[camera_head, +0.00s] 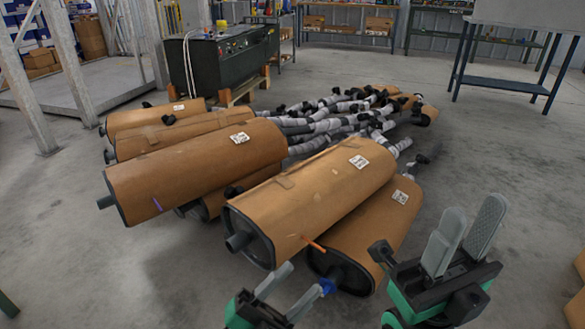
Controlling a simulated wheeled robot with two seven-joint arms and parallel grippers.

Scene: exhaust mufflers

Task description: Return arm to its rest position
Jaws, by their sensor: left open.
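My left gripper (289,290) is at the bottom centre, in front of the near ends of the closest mufflers. Its two grey fingers are apart with nothing between them. My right gripper (473,214) is at the lower right, beside the nearest muffler. Its grey fingers point up, stand apart at the tips and hold nothing. A brown wrapped muffler (310,200) with a white label lies in front, leaning against a lower muffler (375,225). Another large muffler (195,170) lies to the left, with more mufflers (165,135) behind it.
Grey wrapped pipes (330,120) run back from the mufflers. A dark machine (220,60) stands behind them on wooden blocks. A metal frame (75,60) is at the left and a table (510,85) at the far right. Brown mufflers (576,308) show at the right edge.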

